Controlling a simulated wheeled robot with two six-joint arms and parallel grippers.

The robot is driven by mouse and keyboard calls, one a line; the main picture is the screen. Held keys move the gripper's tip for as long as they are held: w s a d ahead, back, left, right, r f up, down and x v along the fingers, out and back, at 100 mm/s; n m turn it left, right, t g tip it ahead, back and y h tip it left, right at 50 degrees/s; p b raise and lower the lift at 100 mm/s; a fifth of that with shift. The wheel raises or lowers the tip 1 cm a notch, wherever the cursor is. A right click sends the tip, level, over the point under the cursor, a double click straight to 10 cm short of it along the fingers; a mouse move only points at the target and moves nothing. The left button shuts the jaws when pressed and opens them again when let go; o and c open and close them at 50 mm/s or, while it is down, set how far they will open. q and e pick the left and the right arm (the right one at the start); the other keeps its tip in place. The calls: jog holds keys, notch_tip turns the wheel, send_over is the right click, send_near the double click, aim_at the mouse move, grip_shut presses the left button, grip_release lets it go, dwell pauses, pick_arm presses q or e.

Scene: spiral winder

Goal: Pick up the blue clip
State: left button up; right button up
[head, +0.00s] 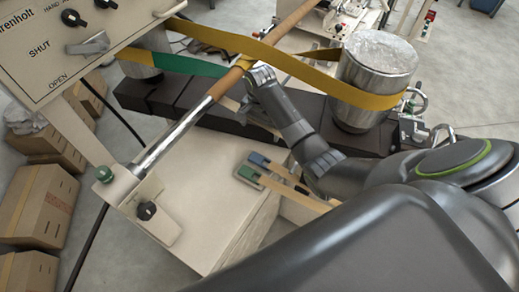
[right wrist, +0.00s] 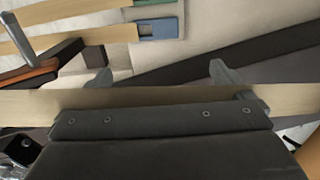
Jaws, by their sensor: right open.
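The blue clip (head: 259,159) sits on the end of a light wooden strip, on the cream machine top right of centre in the head view. It also shows in the right wrist view (right wrist: 158,28), at the top. A green clip (head: 248,175) lies beside it on a second strip. My right gripper (head: 262,76) is beyond the blue clip in the head view, close to the wooden roller and the yellow belt. Its two fingers (right wrist: 160,74) are spread, apart from the blue clip. A pale strip crosses in front of the fingers' bases in the wrist view. My left gripper is not in view.
A yellow-green belt (head: 300,70) runs round a steel drum (head: 375,80). A metal rod with a wooden sleeve (head: 172,138) slants across the machine. A control panel (head: 75,40) stands at upper left. Cardboard boxes (head: 38,208) stand at left. The cream top (head: 200,190) has bare room.

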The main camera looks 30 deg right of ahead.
send_over(261, 160)
notch_tip(261, 160, down, 7)
jog(key=f, duration=0.4)
jog(key=shift+w+f, duration=0.25)
jog(key=shift+w, duration=0.1)
jog(key=shift+f, duration=0.1)
jog(key=shift+s+f, duration=0.15)
jog(key=shift+f, duration=0.25)
notch_tip(261, 160, down, 5)
jog(key=b, duration=0.5)
jog(key=shift+s+r, duration=0.15)
jog(key=shift+r, duration=0.05)
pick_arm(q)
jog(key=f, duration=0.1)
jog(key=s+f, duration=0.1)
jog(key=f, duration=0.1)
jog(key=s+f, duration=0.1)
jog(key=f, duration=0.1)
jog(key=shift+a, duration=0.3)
pick_arm(e)
jog(key=shift+r, duration=0.1)
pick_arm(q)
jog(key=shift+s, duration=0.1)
pick_arm(e)
jog(key=c, duration=0.9)
jog(key=shift+r, duration=0.15)
